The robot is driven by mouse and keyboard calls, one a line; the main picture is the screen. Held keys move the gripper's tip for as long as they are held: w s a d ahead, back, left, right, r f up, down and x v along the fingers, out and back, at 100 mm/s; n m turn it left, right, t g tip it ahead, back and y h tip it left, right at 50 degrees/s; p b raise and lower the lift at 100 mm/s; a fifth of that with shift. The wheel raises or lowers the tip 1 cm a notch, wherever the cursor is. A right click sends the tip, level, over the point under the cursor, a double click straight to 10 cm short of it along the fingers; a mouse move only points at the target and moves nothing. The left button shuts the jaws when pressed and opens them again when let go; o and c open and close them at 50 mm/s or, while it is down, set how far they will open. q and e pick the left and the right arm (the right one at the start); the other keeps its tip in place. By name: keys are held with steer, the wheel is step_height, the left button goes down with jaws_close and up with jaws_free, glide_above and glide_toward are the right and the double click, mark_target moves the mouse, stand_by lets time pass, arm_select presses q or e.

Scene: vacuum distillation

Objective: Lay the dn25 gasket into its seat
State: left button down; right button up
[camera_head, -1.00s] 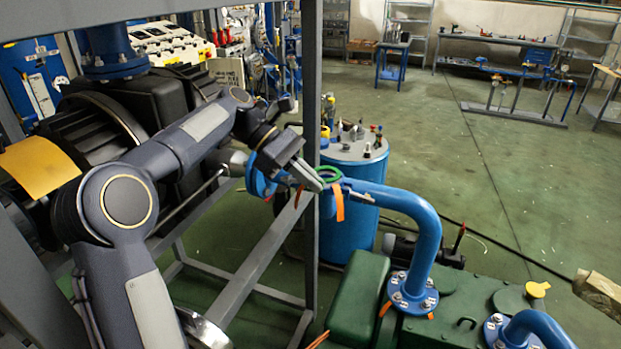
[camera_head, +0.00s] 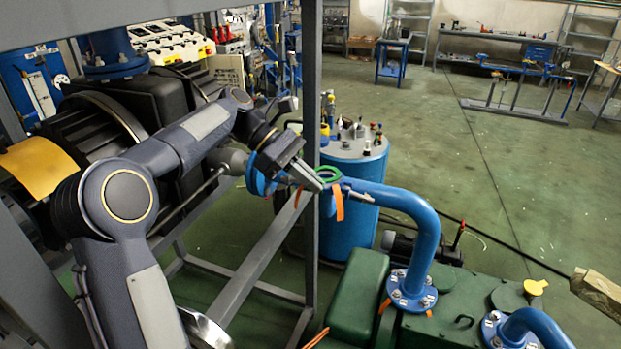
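A thin green ring, which looks like the gasket (camera_head: 329,172), shows at the left end of the blue bent pipe (camera_head: 412,212). My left gripper (camera_head: 319,184) reaches in from the left, with its fingertips right beside the ring's left edge. The fingers are small and seen at a slant, so I cannot tell whether they grip the ring or only lie next to it. The seat is not clearly visible, and I cannot tell whether the ring lies flat in it. My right gripper is not in view.
A grey frame post (camera_head: 311,110) stands close behind my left gripper. A blue drum (camera_head: 350,220) with small items on its lid (camera_head: 352,150) stands behind the pipe. Green machinery (camera_head: 455,310) fills the lower right. Open floor (camera_head: 470,170) lies beyond.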

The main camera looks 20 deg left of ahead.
arm_select(q)
steer(key=shift+p, duration=0.35)
steer(key=shift+f, duration=0.35)
stand_by(0.5)
steer(key=c, duration=1.6)
jaws_free()
steer(key=v, duration=0.7)
steer(key=shift+a+r, duration=0.2)
steer(key=shift+a, duration=0.15)
